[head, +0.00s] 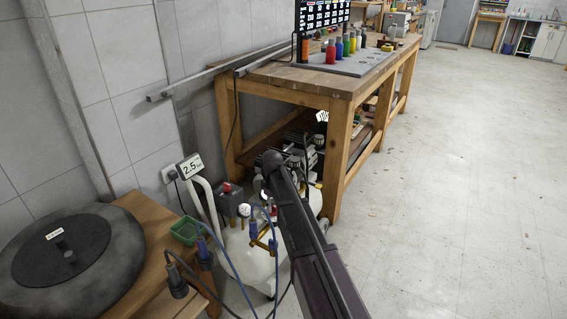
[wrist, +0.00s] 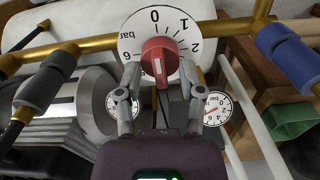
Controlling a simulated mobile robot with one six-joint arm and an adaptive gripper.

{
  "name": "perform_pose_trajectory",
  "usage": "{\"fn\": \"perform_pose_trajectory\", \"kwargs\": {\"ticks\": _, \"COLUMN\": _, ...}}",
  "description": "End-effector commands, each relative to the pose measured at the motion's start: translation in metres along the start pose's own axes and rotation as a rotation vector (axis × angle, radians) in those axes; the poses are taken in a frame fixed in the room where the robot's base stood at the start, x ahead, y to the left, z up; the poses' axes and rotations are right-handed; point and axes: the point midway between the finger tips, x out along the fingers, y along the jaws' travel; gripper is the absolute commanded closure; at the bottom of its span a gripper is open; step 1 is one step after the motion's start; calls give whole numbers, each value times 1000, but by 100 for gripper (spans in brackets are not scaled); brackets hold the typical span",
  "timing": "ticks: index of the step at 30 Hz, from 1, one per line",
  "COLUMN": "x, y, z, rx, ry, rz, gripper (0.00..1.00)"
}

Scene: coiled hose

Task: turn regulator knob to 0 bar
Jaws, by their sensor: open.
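The red regulator knob (wrist: 159,57) sits at the middle of a white round dial (wrist: 132,42) in the wrist view. The dial is marked "bar", with 0 at the top, 1 and 2 to the right and 6 at the lower left. I cannot tell surely which mark the knob points to. My gripper (wrist: 160,76) is open, with one finger at each side of the knob's lower part; contact is not clear. In the head view my arm hides the gripper and the knob. A small display (head: 190,167) there reads 2.5.
Two small gauges (wrist: 217,107) flank my fingers, close below the dial. The white compressor tank (head: 248,255) stands between a wooden bench (head: 335,95) and a low table (head: 150,212). Open floor (head: 450,180) lies right.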

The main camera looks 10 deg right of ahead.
Motion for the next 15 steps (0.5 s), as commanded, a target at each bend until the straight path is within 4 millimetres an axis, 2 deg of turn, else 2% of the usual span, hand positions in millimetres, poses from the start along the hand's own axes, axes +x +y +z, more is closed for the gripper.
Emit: {"fn": "perform_pose_trajectory", "kwargs": {"ticks": 15, "x": 0, "y": 0, "z": 0, "rx": 322, "ry": 0, "rz": 0, "gripper": 50}}
